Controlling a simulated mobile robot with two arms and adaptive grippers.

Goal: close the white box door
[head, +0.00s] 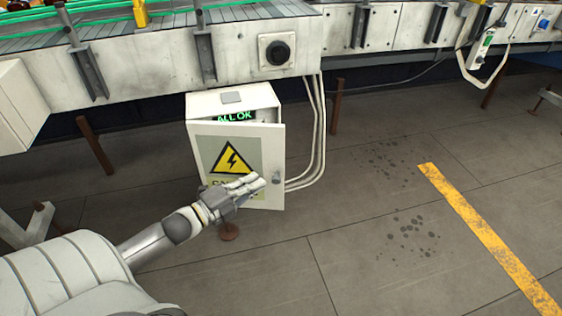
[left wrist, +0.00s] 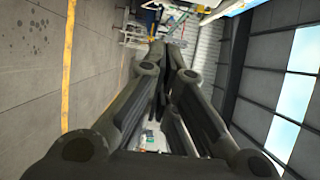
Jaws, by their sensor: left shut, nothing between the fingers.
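The white box (head: 203,106) stands under the conveyor in the head view. Its door (head: 270,150) carries a yellow high-voltage warning sign (head: 231,160) and a small handle (head: 276,177) near the right edge. The door stands ajar: a green "ALL OK" display (head: 234,117) shows above its top edge. My left gripper (head: 257,183) is in front of the door's lower part and covers some of the sign's lettering. Whether it touches the door cannot be told. In the left wrist view its dark fingers (left wrist: 165,52) are together and empty. My right gripper is not in view.
The conveyor (head: 150,75) with grey brackets and a black knob (head: 278,53) runs above the box. White cables (head: 319,130) run down on the box's right. A yellow floor line (head: 480,230) lies at right; the floor between is clear.

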